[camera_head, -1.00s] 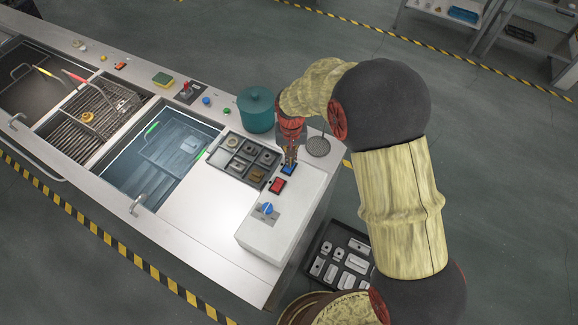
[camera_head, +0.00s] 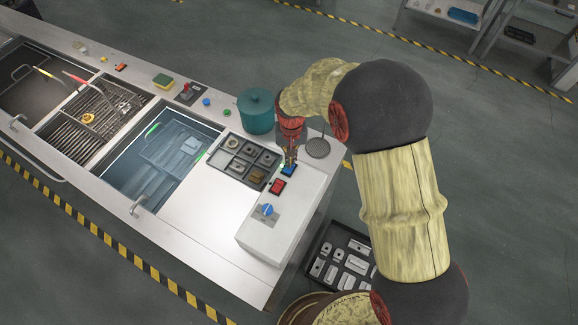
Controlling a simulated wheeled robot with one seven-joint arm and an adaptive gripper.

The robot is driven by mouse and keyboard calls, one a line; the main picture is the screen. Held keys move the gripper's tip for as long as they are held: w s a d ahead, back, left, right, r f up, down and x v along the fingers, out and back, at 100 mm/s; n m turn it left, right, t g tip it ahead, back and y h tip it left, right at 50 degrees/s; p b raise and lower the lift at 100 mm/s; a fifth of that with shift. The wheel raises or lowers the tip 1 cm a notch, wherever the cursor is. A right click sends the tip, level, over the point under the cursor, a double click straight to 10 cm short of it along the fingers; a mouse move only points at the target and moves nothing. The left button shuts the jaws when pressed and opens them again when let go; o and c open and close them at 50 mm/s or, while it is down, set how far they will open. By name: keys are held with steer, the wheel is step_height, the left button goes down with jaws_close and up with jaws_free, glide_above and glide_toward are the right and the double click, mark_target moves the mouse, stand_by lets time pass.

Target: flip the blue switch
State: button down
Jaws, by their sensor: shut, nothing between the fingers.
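The blue switch (camera_head: 288,171) sits on top of the white control box (camera_head: 270,238), at its far end. A red switch (camera_head: 277,186) lies just nearer on the same box, and a blue rotary knob (camera_head: 267,209) nearer still. My gripper (camera_head: 289,162) is shut and empty, pointing down with its fingertips at the blue switch's far edge. I cannot tell whether the tips touch it. The fingers hide part of the switch, so its position is hard to read.
A grey tray of parts (camera_head: 224,173) lies left of the box. A teal pot (camera_head: 256,110) stands behind it, close to my gripper. The water tank (camera_head: 125,190) is further left. A black bin of parts (camera_head: 319,245) is on the floor at right.

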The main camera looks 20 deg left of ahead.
steer(key=shift+r+p, duration=1.3)
steer(key=shift+r, duration=1.4)
steer(key=shift+n+g+h, duration=0.4)
steer(key=shift+n, duration=0.2)
steer(key=s+d, duration=0.2)
steer(key=s+d+f, duration=0.1)
steer(key=s, duration=0.1)
steer(key=shift+s+d, duration=0.1)
steer(key=shift+d, duration=0.3)
steer(key=s+d+r+m+t+b, duration=0.2)
steer(key=s+d+r+b, duration=0.2)
steer(key=d, duration=0.8)
steer(key=s+d+r+m+t+b, duration=0.2)
steer(key=s+d+r+b, duration=0.3)
steer(key=d, duration=0.7)
steer(key=s+d+r+m+t+b, duration=0.2)
steer(key=s+d+r+b, duration=0.3)
steer(key=d, duration=0.7)
steer(key=b, duration=0.2)
steer(key=shift+s+d+y+b, duration=0.2)
steer(key=shift+d+y+b, duration=0.2)
